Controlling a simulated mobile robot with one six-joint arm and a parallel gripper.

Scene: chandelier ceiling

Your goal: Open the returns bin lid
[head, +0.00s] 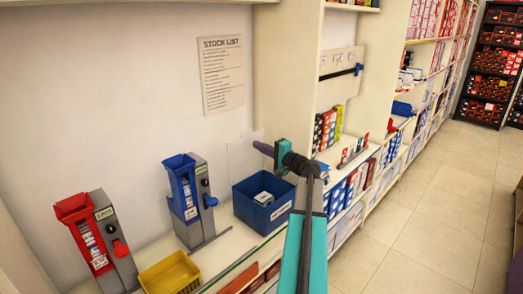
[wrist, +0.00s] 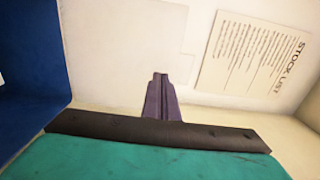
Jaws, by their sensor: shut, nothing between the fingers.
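The returns bin (head: 260,212) is an open-topped blue box with a white label on its front, standing on the counter. A white item lies inside it. A faint clear panel (head: 240,158), which looks like the lid, stands roughly upright at the bin's back edge, against the wall. The panel also shows faintly in the wrist view (wrist: 145,42). My gripper (head: 262,148) is shut and empty, above the bin, its purple fingers pointing left toward the wall. In the wrist view the gripper (wrist: 160,78) appears apart from the panel, and a blue wall, probably the bin's (wrist: 30,75), is at left.
A blue dispenser (head: 186,197) and a red dispenser (head: 92,240) stand left of the bin, with a yellow basket (head: 170,274) in front. A stock list (head: 221,74) hangs on the wall. Stocked shelves (head: 350,190) are at right; tiled floor (head: 440,200) beyond is clear.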

